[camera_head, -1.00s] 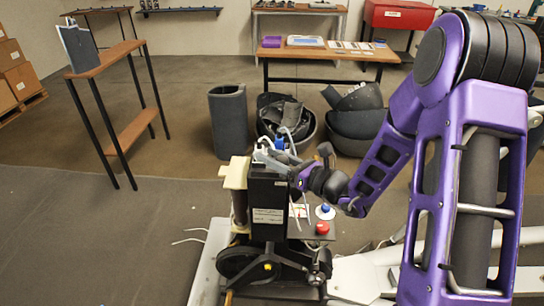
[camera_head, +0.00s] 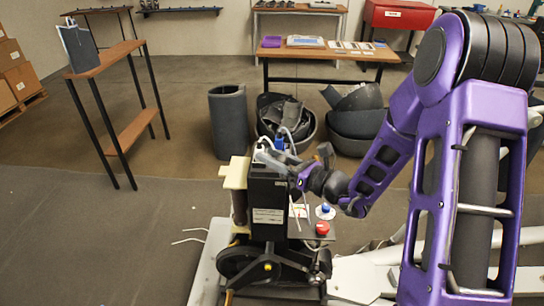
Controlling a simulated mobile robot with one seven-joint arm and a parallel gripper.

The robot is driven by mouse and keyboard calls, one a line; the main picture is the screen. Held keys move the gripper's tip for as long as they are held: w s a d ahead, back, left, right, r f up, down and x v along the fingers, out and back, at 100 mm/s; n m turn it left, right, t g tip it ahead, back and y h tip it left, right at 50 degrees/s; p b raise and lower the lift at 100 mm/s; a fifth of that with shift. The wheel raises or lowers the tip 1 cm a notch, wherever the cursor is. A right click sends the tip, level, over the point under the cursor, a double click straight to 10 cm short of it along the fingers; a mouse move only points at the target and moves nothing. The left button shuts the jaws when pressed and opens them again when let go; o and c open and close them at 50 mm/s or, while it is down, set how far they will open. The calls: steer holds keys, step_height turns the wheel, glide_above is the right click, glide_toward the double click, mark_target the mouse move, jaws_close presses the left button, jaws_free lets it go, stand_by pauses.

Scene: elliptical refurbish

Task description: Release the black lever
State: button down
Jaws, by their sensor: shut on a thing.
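My gripper (camera_head: 276,157) is at the top of the upright black housing (camera_head: 268,200) of the machine, reaching in from the right. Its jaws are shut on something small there. The black lever cannot be made out clearly; the gripper and the housing top hide the grip point. A blue part (camera_head: 279,142) and pale cables show just behind the jaws.
A black wheel (camera_head: 235,263) and a yellow-centred crank (camera_head: 268,266) sit low on the machine. A red knob (camera_head: 322,228) and a blue knob (camera_head: 325,208) are right of the housing. Dark bins (camera_head: 358,122) stand behind.

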steer(key=shift+r+p, duration=1.1)
steer(key=shift+r, duration=0.4)
steer(key=shift+c, duration=2.2)
jaws_free()
steer(key=shift+f, duration=0.1)
steer(key=v, duration=1.7)
steer(key=shift+d, duration=0.2)
